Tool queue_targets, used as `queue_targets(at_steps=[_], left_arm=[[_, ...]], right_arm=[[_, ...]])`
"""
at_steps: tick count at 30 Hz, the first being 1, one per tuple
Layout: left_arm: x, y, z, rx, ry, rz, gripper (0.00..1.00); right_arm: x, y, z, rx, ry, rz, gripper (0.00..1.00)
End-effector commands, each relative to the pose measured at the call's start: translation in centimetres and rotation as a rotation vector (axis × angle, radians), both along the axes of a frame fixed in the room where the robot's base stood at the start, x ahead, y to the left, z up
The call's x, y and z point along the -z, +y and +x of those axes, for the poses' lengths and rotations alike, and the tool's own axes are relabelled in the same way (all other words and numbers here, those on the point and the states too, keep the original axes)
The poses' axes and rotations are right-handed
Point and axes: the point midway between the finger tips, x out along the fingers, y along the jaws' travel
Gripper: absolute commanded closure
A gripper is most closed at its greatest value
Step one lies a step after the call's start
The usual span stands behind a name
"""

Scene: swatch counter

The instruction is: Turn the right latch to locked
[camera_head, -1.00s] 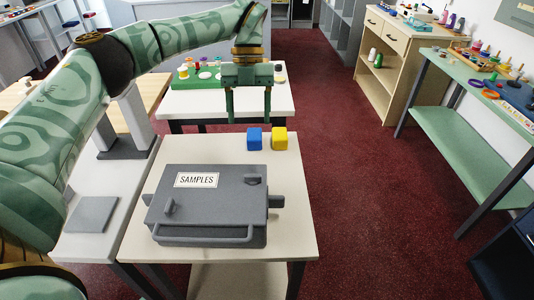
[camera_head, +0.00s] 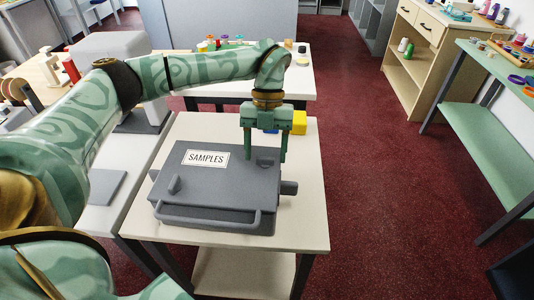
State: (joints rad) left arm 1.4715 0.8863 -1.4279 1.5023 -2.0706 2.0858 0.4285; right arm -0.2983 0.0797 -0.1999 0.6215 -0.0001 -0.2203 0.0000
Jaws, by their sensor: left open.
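The grey case marked SAMPLES (camera_head: 225,185) lies shut on the cream table, its handle bar (camera_head: 230,229) toward me. The left latch (camera_head: 176,185) is a small grey tab standing near the lid's left front. The right latch (camera_head: 265,161) is a grey tab at the lid's far right, partly hidden by my gripper. My left gripper (camera_head: 266,158) points down with its fingers apart, one at each side of the right latch. I cannot tell whether either finger touches it. My right gripper is not in view.
A yellow block (camera_head: 299,122) stands just behind the gripper, with a blue block (camera_head: 270,131) mostly hidden beside it. A grey stub (camera_head: 288,188) sticks out of the case's right side. A white table (camera_head: 302,80) with small items stands behind. The red floor at right is clear.

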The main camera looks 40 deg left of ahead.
Motion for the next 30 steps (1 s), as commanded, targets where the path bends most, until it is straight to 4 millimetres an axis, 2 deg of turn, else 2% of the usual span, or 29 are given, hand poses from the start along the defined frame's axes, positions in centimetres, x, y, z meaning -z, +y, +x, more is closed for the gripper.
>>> queue_targets(at_steps=[3,11,15,16,23,30], left_arm=[[0.6,-0.1,-0.2,0.000,-0.001,0.000,0.38],[0.6,-0.1,-0.2,0.000,-0.001,0.000,0.38],[0.6,-0.1,-0.2,0.000,-0.001,0.000,0.77],[0.6,-0.1,-0.2,0.000,-0.001,0.000,0.83],[0.5,-0.1,-0.3,-0.009,-0.001,0.000,0.83],[0.2,-0.1,-0.4,-0.088,0.001,-0.002,0.83]], right_arm=[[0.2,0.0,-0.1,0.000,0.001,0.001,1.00],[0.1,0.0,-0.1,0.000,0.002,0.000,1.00],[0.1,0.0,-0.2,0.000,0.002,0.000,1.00],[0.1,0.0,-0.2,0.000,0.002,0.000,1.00],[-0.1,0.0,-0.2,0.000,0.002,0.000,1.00],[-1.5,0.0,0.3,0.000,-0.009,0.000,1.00]])
